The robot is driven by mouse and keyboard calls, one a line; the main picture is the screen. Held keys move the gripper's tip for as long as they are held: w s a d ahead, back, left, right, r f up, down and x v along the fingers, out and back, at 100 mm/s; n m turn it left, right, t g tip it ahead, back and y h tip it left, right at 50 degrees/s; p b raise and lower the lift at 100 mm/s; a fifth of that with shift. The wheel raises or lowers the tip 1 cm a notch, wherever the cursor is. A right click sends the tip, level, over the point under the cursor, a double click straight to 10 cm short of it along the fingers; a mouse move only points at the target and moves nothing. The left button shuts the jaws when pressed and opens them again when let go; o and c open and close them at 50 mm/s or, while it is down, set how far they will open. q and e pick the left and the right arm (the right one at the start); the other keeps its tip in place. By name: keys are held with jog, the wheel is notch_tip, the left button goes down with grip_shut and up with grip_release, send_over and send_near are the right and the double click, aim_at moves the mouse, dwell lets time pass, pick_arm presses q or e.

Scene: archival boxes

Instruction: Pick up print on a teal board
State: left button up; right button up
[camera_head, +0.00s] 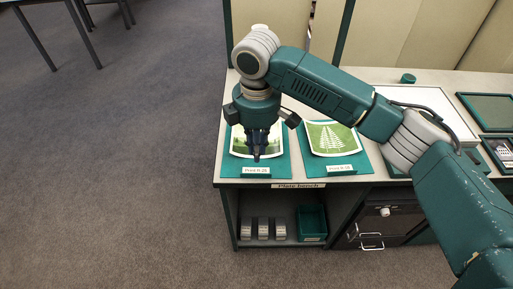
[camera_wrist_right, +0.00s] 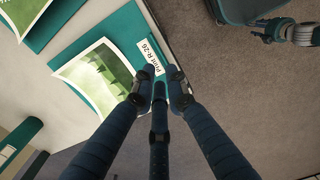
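A green and white print (camera_head: 240,146) with curled edges lies on a teal board (camera_head: 226,165), at the left end of the bench top. The board's front label reads Print R-26. My right gripper (camera_head: 257,157) points down over this print and hides part of it. In the right wrist view the print (camera_wrist_right: 95,75) and its label (camera_wrist_right: 150,58) are beside the fingers. The fingers (camera_wrist_right: 160,85) are apart with nothing seen between them but the teal board behind. Whether they touch the board I cannot tell. My left gripper is out of view.
A second green print (camera_head: 330,138) on a teal board lies close to the right. Further right are a white panel (camera_head: 430,100) and dark green trays (camera_head: 490,110). The bench (camera_head: 298,185) has a shelf below with a green bin (camera_head: 312,222). Open carpet lies left.

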aim_at(256, 176)
notch_tip(256, 176, down, 10)
jog(key=shift+a+r+p, duration=0.1)
jog(key=shift+a+p, duration=0.05)
jog(key=shift+p, duration=0.25)
grip_shut()
